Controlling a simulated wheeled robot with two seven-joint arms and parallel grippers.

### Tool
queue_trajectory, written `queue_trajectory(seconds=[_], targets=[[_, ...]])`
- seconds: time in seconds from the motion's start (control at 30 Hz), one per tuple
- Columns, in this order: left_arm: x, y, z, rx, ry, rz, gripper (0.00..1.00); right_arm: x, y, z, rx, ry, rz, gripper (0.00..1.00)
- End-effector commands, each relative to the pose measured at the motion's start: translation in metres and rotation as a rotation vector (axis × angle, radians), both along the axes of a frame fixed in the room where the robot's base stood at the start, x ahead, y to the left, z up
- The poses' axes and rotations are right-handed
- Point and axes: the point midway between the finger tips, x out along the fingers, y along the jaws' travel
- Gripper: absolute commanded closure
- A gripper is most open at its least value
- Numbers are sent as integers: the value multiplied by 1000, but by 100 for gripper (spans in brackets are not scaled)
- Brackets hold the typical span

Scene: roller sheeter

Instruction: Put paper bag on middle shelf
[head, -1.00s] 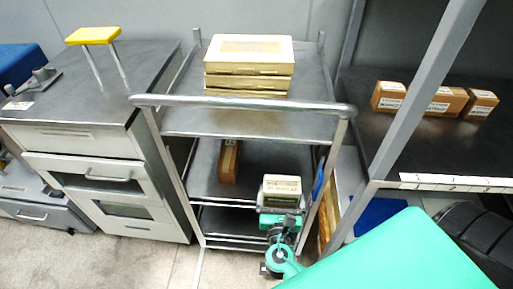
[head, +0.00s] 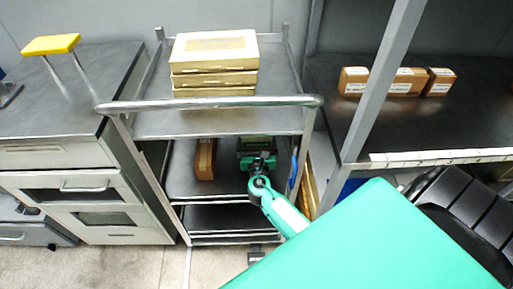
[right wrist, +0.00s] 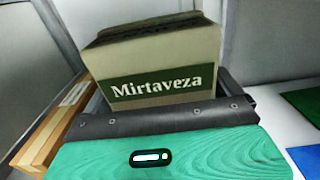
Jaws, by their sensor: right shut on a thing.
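The paper bag (right wrist: 155,62) is tan with a dark folded top and a green label reading "Mirtaveza"; it looks boxy and upright. My right gripper (right wrist: 160,112) is shut on its lower part. In the head view the bag (head: 257,142) is inside the metal cart, over the right side of the middle shelf (head: 225,182), partly hidden by the top shelf and gripper (head: 258,160). I cannot tell whether its base touches the shelf. My left gripper is not in view.
A brown box (head: 205,160) stands on the middle shelf, left of the bag. Stacked cartons (head: 214,62) sit on the top shelf (head: 215,119), close overhead. The cart's handle (head: 210,104) crosses the front. A workbench (head: 330,75) with small brown boxes (head: 398,80) is at right.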

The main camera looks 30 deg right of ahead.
Motion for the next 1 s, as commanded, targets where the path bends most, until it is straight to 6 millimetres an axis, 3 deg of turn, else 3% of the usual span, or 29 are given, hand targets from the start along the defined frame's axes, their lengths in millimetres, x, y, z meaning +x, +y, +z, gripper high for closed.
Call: queue_trajectory(seconds=[0.33, 0.83, 0.87, 1.0], targets=[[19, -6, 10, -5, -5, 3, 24, 2, -1, -31, -2, -3, -1, 59], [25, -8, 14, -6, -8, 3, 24, 2, -1, -35, -1, -4, 0, 59], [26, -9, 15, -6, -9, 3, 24, 1, -1, -38, 0, 0, 0, 3], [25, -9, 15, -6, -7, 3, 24, 1, -1, -38, 0, 0, 0, 0]])
